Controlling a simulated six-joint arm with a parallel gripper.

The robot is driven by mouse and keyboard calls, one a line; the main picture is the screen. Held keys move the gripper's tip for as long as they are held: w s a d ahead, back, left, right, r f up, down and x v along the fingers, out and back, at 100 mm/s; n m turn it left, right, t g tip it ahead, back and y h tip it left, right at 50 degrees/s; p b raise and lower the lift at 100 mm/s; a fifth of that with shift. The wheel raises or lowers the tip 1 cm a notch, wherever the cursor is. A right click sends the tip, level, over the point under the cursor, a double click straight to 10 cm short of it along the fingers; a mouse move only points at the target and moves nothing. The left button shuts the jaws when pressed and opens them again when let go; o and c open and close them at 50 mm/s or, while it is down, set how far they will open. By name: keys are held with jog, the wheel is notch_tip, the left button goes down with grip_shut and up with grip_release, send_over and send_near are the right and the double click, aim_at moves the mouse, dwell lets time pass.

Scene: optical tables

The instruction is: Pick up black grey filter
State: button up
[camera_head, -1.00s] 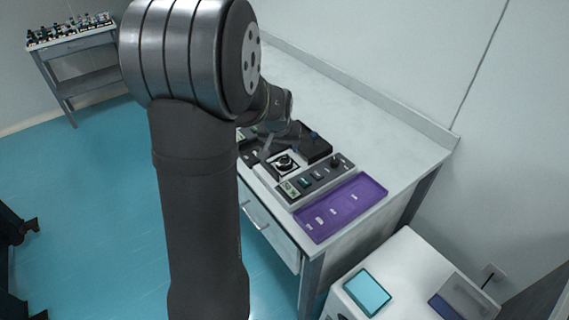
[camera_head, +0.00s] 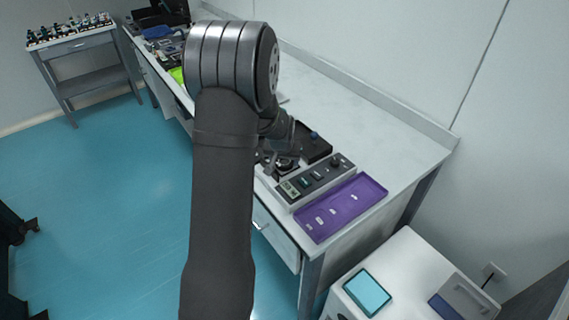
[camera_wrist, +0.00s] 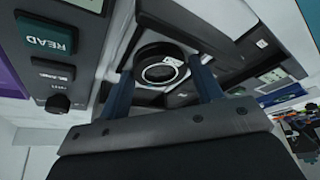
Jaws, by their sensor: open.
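A round black filter with a grey ring (camera_wrist: 160,71) sits on the instrument in the wrist view. My gripper (camera_wrist: 160,85) is open, with one blue finger on each side of the filter; I cannot tell whether they touch it. In the head view my gripper (camera_head: 284,158) is over the instrument on the bench, and my arm and gripper hide much of that spot. The instrument's grey control panel (camera_head: 318,181) shows in front of it. The same panel, with a green READ button (camera_wrist: 46,36), is at the left in the wrist view.
A purple tray (camera_head: 341,207) with small pale pieces lies right of the panel. A black open box (camera_head: 316,148) stands behind the instrument. The white bench top (camera_head: 375,130) is clear toward the wall. A white device (camera_head: 405,275) stands lower right.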

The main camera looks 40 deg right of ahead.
jog(key=c, duration=0.7)
jog(key=shift+c, duration=0.2)
